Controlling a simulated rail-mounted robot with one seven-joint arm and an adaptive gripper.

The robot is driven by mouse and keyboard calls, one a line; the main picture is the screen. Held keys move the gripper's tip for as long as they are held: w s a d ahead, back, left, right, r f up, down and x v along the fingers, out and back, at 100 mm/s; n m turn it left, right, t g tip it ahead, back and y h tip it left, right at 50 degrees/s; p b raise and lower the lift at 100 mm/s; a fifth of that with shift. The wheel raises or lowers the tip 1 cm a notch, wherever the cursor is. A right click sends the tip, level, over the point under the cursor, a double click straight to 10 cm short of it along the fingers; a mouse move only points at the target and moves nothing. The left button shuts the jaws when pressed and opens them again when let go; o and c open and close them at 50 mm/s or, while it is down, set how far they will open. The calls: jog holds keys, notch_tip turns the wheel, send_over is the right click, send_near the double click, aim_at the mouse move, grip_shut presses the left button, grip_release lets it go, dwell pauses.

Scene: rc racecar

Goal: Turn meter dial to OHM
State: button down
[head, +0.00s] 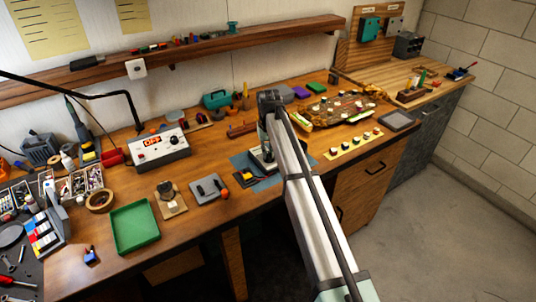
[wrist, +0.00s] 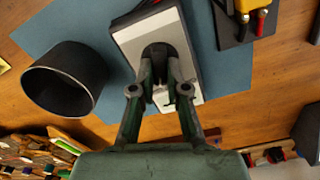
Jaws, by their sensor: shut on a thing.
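The meter (wrist: 130,40) is a grey-faced box with a dark case, lying on a blue mat (wrist: 225,90) in the wrist view. Its black dial (wrist: 158,50) sits near the middle of the face. My gripper (wrist: 159,70) is over the meter with its two fingers closed on the dial from both sides. The dial's pointer and most of the labels around it are hidden or too small to read, so its setting cannot be told. In the head view my arm covers most of the meter (head: 261,160), and the fingertips are hidden.
A black cylinder (wrist: 65,80) stands left of the meter in the wrist view, close by. A dark holder with red and yellow leads (wrist: 245,15) lies at the right. In the head view, a power supply reading OFF (head: 158,148) and a green tray (head: 135,245) stand further left.

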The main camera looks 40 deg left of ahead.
aim_at(269, 154)
jog(key=shift+m+b, duration=0.3)
jog(key=shift+m, duration=1.6)
jog(key=c, duration=1.2)
grip_release()
jog(key=shift+o, duration=0.2)
notch_tip(269, 154, up, 12)
jog(key=shift+d+f, duration=0.1)
jog(key=shift+d, duration=0.05)
